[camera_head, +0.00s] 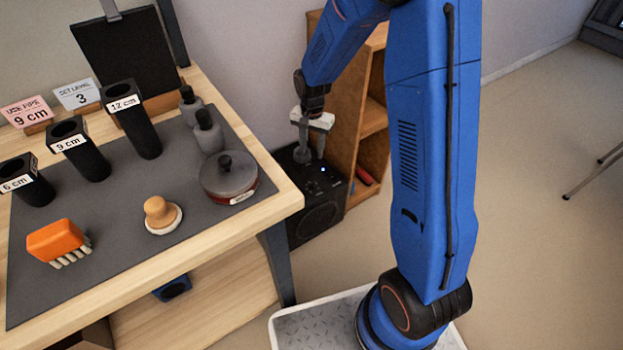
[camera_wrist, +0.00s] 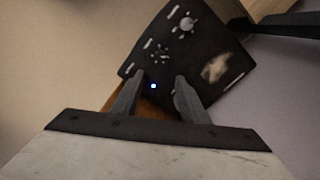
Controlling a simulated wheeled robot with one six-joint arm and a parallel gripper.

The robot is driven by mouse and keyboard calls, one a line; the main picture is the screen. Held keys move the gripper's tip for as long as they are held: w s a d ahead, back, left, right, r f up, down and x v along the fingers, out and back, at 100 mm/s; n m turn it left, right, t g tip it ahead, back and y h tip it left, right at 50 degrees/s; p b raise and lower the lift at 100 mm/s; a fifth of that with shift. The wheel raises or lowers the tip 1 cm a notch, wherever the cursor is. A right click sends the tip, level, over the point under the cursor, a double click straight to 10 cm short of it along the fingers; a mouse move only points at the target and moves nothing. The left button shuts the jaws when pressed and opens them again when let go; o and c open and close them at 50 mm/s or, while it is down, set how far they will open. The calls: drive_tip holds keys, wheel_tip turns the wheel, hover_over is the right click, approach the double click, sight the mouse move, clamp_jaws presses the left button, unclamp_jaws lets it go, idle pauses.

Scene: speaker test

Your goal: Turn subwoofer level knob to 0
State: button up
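The subwoofer (camera_head: 318,205) is a black box on the floor between the table and a wooden shelf. Its dark panel (camera_wrist: 215,50) fills the upper middle of the wrist view, tilted, with a lit blue-white light (camera_wrist: 153,86). A grey knob (camera_wrist: 187,25) with marks around it shows near the panel's top. Pale marks (camera_wrist: 160,52) lie lower; I cannot read any scale or pointer. My gripper (camera_head: 311,157) points down over the subwoofer. Its two fingers (camera_wrist: 157,80) are apart, with nothing visibly held. Whether they touch the panel is unclear, and they hide part of it.
The wooden shelf (camera_head: 371,118) stands close to the right of my gripper. The table (camera_head: 285,200) is close on the left, with a lidded pot (camera_head: 228,180), black tubes and brushes. A card (camera_head: 77,95) reads "SET LEVEL 3". Open floor lies to the right.

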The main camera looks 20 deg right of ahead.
sight(312, 182)
wheel_tip(312, 182, down, 17)
drive_tip(key=shift+r, duration=0.2)
idle(0.4)
clamp_jaws()
